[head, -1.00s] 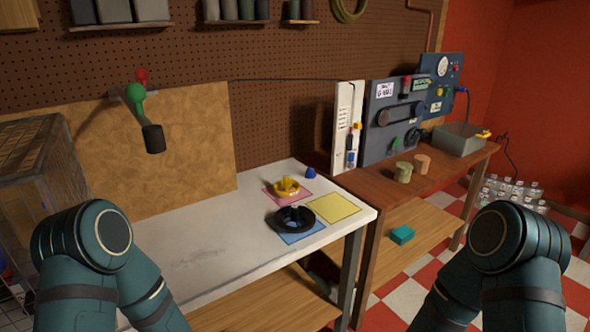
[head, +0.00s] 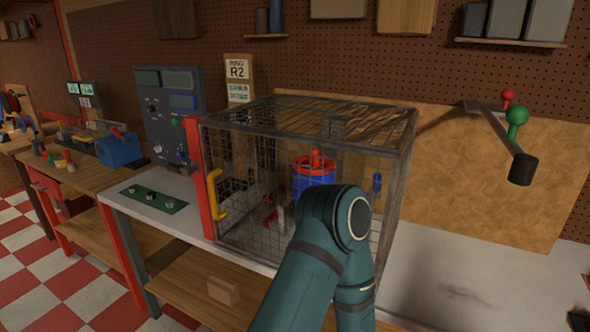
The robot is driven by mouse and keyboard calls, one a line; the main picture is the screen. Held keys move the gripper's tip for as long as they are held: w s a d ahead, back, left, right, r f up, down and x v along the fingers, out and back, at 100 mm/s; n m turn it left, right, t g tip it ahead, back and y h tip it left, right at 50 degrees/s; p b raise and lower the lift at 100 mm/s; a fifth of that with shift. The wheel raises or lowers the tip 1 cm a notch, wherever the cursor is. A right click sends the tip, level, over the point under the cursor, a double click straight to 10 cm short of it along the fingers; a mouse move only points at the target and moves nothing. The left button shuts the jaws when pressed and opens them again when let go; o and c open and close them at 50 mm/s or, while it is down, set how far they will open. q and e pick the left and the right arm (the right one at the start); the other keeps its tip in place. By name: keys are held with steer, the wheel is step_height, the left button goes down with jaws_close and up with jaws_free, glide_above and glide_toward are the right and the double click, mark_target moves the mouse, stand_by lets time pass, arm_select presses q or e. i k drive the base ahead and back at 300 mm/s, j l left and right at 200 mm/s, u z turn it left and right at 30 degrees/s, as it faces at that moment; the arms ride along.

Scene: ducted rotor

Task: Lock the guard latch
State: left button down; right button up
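The wire-mesh guard cage (head: 350,115) stands on the light workbench (head: 432,290) in the middle of the head view. A red post (head: 198,172) runs up its left front edge, with a yellow handle (head: 214,194) on it. Through the mesh I see a blue and red round unit (head: 313,178) and a small red part (head: 270,212). I cannot tell which part is the latch, or whether it is locked. My arm hides the cage's lower right front.
Left of the cage are a grey control panel (head: 168,110), a green board with knobs (head: 153,198) and a "RING R2" sign (head: 238,75). A black-ended lever (head: 522,168) with red and green balls juts out at right.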

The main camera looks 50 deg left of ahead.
mark_target(187, 171)
steer(key=u, duration=2.35)
